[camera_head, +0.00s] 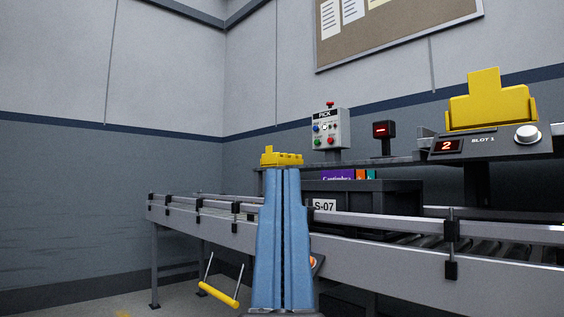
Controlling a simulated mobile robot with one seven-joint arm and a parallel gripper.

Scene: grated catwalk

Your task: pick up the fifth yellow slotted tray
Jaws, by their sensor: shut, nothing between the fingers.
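A small yellow slotted piece (281,158) shows just above my fingertips, at the left end of the grey shelf; its lower part is hidden behind my fingers. A larger yellow piece (490,108) with a raised middle block sits on top of the SLOT 1 unit at the right. I cannot tell which of them, if either, is the fifth tray. My gripper (283,170) has two long blue fingers pointing up the picture, shut with nothing between them. Whether the tips touch the small yellow piece or only overlap it in view cannot be told.
A roller conveyor (400,236) with a side rail crosses behind my gripper. A dark S-07 tote (395,197) holding colored items is on it. Behind stand a PICK button box (330,128), a small red display (383,130) and the SLOT 1 unit (485,144). A yellow bar (218,294) hangs at lower left.

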